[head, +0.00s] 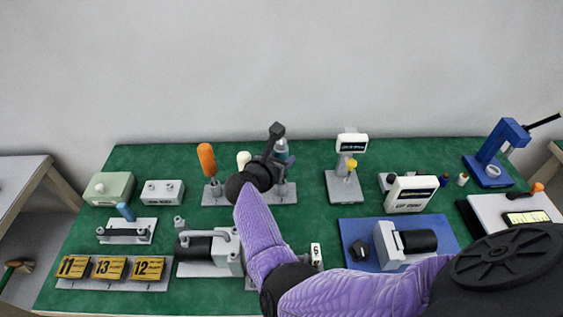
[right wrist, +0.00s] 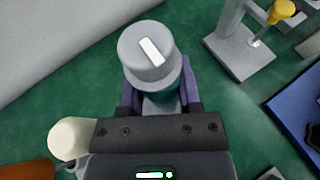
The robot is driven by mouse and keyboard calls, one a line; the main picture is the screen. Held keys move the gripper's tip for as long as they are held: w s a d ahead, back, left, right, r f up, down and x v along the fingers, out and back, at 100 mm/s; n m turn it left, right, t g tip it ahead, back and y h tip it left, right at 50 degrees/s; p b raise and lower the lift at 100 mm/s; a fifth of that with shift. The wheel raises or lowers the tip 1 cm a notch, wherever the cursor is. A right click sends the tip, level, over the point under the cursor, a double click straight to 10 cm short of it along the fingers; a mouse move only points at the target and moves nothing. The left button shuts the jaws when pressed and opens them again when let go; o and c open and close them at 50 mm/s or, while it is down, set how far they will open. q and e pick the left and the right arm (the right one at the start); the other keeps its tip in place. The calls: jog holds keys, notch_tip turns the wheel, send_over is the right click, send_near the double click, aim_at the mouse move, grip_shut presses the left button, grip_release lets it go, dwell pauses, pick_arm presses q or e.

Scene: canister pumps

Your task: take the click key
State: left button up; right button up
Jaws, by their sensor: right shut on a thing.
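The click key, as far as I can tell, is the grey-capped tool with a teal body (head: 281,148) at the right end of a grey tool stand (head: 222,199). In the right wrist view its round grey cap (right wrist: 148,50) carries a white mark, and the teal body is partly hidden below it. My right gripper (head: 275,158) is shut on this tool, with purple fingers on both sides of it in the wrist view (right wrist: 160,98). The tool looks upright; I cannot tell whether it is still seated in the stand. My left gripper is not in view.
An orange-handled tool (head: 206,158) and a cream-knobbed one (head: 243,159) stand just left. A grey gauge stand (head: 342,188) is to the right. A blue mat (head: 350,225) with a pump lies nearer. Green table shows between them.

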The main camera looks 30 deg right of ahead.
jog(key=shift+a, duration=0.1)
grip_shut()
jog(key=shift+r, duration=0.15)
